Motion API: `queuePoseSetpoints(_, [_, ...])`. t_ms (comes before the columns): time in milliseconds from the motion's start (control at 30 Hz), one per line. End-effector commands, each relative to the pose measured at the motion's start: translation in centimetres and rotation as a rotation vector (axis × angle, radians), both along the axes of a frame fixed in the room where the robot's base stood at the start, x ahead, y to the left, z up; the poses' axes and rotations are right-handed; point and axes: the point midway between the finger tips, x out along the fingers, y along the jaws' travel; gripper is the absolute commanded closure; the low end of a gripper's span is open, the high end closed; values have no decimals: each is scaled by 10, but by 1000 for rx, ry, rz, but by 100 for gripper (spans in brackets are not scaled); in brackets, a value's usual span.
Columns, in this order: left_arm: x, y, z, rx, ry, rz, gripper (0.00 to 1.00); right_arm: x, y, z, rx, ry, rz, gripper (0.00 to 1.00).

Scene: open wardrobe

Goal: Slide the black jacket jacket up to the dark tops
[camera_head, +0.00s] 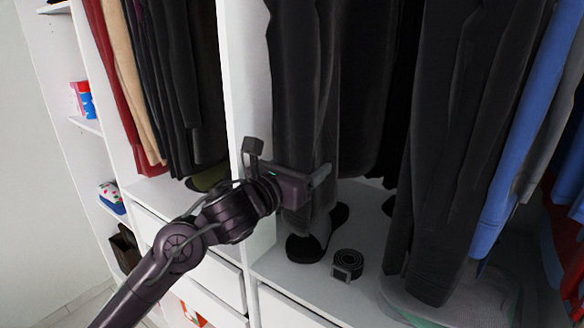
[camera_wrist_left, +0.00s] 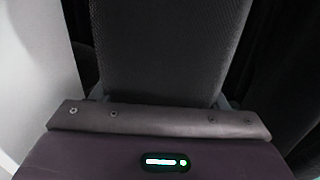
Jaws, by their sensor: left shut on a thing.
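The black jacket (camera_head: 298,95) hangs just right of the white upright divider, and its lower part is in front of my left gripper (camera_head: 292,168). My left gripper is shut on the jacket; its dark textured cloth (camera_wrist_left: 165,50) fills the middle of the left wrist view, between the fingers. Other dark garments (camera_head: 355,90) hang right beside it, and more dark clothes (camera_head: 445,130) hang further right past a dark gap. I cannot tell for sure which of these are the dark tops. The hangers and rail are out of view. My right gripper is not in view.
The white divider (camera_head: 246,75) stands close left of my gripper. Dark shoes (camera_head: 303,248) and a coiled belt (camera_head: 347,264) lie on the compartment floor below. Blue garments (camera_head: 520,130) hang at the right. Red, tan and dark clothes (camera_head: 125,75) hang in the left compartment.

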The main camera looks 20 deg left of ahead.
Motion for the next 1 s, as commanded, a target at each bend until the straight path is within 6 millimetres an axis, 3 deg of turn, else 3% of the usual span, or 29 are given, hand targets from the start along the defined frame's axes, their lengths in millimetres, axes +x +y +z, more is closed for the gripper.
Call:
queuePoseSetpoints(867, [-25, -69, -2, 12, -5, -7, 81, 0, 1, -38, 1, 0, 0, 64])
queuePoseSetpoints(900, [-26, -70, -1, 12, -5, -6, 31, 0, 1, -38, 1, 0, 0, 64])
queuePoseSetpoints(1000, [-25, -68, 0, 10, -3, -5, 18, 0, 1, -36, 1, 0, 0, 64])
